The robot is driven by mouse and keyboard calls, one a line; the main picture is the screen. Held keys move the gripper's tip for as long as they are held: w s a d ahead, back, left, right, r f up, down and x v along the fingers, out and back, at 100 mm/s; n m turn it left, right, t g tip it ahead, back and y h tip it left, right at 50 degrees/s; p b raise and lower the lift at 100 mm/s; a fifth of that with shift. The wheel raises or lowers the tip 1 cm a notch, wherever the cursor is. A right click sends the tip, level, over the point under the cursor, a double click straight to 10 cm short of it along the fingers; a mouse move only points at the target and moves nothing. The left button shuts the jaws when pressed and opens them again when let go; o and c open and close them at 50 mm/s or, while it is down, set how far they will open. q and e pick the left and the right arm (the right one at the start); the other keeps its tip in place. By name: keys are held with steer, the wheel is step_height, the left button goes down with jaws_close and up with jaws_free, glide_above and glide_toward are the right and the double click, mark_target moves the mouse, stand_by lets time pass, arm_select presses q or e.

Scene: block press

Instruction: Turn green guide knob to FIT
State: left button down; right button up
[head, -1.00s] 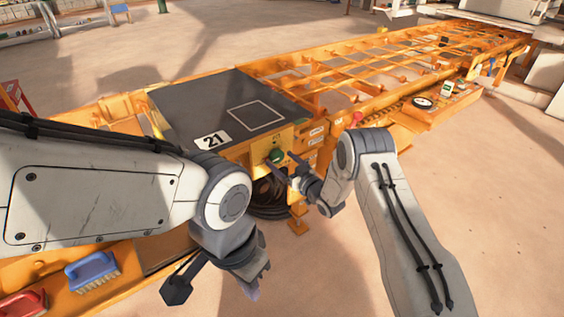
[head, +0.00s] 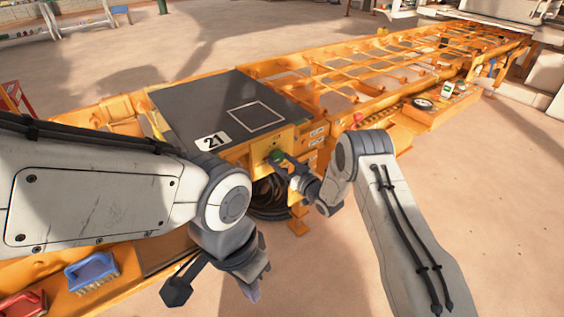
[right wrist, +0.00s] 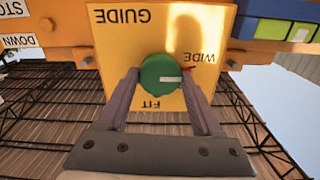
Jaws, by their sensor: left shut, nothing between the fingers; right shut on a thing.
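The green knob (right wrist: 165,78) sits on the yellow guide panel (right wrist: 113,70), which reads GUIDE, WIDE and FIT upside down in the right wrist view. In the head view the knob (head: 276,157) shows beside the black plate marked 21. My right gripper (head: 280,160) is shut on the knob, one finger on each side; its fingers (right wrist: 165,85) fill the lower middle of the wrist view. My left gripper (head: 252,291) is shut and empty, low over the floor.
The black plate (head: 190,110) lies on the orange frame behind the panel. A roller track (head: 390,70) runs to the back right. Blue (head: 92,271) and red (head: 22,303) brushes lie at the lower left. Dark coiled hose (head: 268,197) is below the panel.

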steer(key=m, duration=0.9)
steer(key=shift+d+m, duration=0.1)
steer(key=shift+m, duration=0.2)
steer(key=m, duration=0.9)
steer(key=shift+w, duration=0.1)
steer(key=shift+m, duration=0.3)
steer(key=o, duration=1.4)
steer(key=shift+c, duration=0.2)
